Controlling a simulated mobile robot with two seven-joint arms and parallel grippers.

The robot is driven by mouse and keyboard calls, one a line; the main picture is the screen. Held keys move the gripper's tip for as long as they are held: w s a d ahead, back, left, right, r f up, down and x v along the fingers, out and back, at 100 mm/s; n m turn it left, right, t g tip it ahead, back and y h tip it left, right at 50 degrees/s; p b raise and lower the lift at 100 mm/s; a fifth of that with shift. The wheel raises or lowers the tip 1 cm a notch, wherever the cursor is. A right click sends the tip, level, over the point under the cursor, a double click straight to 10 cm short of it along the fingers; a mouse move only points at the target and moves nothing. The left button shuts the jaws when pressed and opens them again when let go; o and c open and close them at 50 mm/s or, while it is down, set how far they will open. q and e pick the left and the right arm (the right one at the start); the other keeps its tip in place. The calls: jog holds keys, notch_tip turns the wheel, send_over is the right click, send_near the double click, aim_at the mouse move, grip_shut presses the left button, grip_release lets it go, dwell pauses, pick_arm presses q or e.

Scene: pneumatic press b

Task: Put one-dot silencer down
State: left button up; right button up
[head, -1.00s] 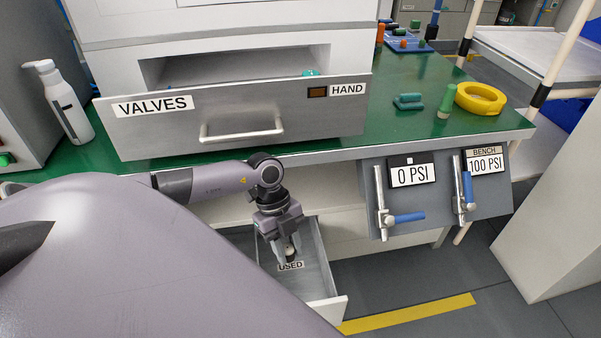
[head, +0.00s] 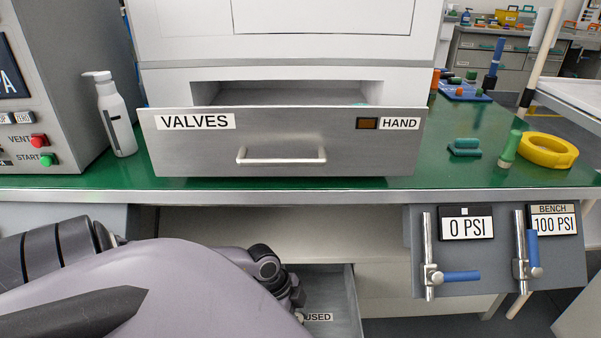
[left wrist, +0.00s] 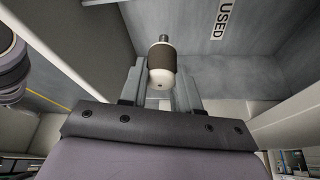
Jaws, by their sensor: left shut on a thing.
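The one-dot silencer (left wrist: 162,66) shows in the left wrist view, a pale piece with a dark band, a thin tip and one dark dot on its near end. My left gripper (left wrist: 161,88) is shut on it, one finger on each side. The silencer is inside or just over the open drawer (left wrist: 205,70) labelled USED; I cannot tell whether it touches the floor. In the head view this drawer (head: 343,300) is at the bottom, and my arm hides most of the gripper there. My right gripper is not in view.
The VALVES drawer (head: 285,150) stands open above the green bench (head: 480,182). Two valves with blue handles (head: 462,276) hang at the right, under gauges reading 0 PSI and 100 PSI. A white bottle (head: 116,115) and a yellow ring (head: 547,152) are on the bench.

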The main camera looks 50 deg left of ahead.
pick_arm(q)
notch_tip(320, 180, down, 8)
jog(key=b, duration=0.3)
jog(key=shift+r, duration=0.25)
notch_tip(320, 180, down, 4)
jog(key=shift+r+b, duration=0.25)
jog(key=shift+b, duration=1)
jog(key=shift+f, duration=0.2)
jog(key=shift+r, duration=0.1)
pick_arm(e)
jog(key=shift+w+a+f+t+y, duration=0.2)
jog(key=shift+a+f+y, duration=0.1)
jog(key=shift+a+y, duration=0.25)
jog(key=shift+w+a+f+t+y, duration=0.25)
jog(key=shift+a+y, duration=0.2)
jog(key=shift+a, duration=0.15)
pick_arm(q)
jog(key=o, duration=0.5)
